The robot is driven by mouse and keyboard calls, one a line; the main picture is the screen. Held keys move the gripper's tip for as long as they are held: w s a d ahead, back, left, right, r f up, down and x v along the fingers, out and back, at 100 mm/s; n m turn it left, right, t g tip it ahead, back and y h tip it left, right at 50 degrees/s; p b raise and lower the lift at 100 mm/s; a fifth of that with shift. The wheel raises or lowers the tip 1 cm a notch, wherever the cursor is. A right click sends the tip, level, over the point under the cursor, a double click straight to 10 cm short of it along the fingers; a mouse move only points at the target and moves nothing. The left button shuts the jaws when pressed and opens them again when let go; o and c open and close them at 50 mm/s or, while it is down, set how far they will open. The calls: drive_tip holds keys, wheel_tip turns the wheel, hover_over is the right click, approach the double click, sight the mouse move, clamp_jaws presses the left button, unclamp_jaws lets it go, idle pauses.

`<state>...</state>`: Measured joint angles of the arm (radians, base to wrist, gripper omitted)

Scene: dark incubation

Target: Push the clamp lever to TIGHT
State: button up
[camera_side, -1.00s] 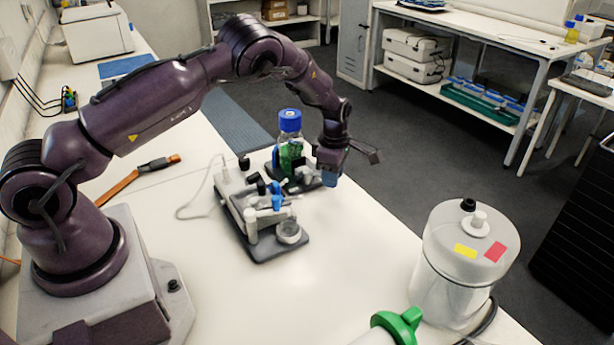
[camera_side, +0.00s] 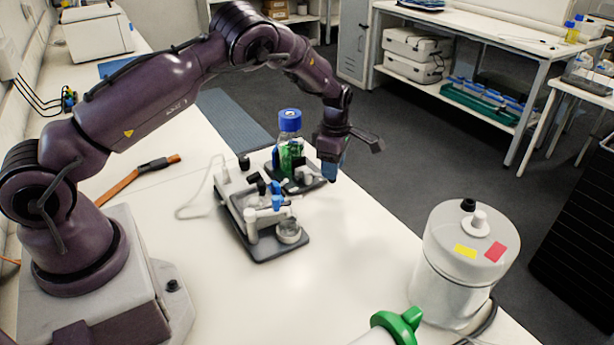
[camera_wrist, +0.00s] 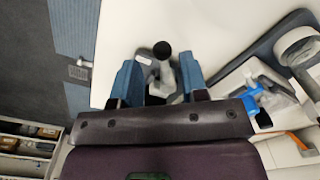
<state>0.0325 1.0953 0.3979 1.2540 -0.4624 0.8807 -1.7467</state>
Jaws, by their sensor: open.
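A lever with a black ball knob (camera_wrist: 162,50) and a pale stem shows in the wrist view, over the white bench. My gripper (camera_wrist: 160,66) is open, with one blue finger on each side of the lever; I cannot tell whether either touches it. In the side view my gripper (camera_side: 330,172) points down just right of the blue-capped bottle (camera_side: 290,143) of green liquid. A clamp device (camera_side: 252,208) with blue levers (camera_side: 277,198) stands on a dark base plate nearer the camera. No TIGHT marking can be read.
A white canister (camera_side: 450,275) and a green-ended object (camera_side: 405,325) stand at the front right. An orange strap (camera_side: 140,178) lies left. The bench in front of the device is clear.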

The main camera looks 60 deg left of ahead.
drive_tip(key=shift+r, duration=0.9)
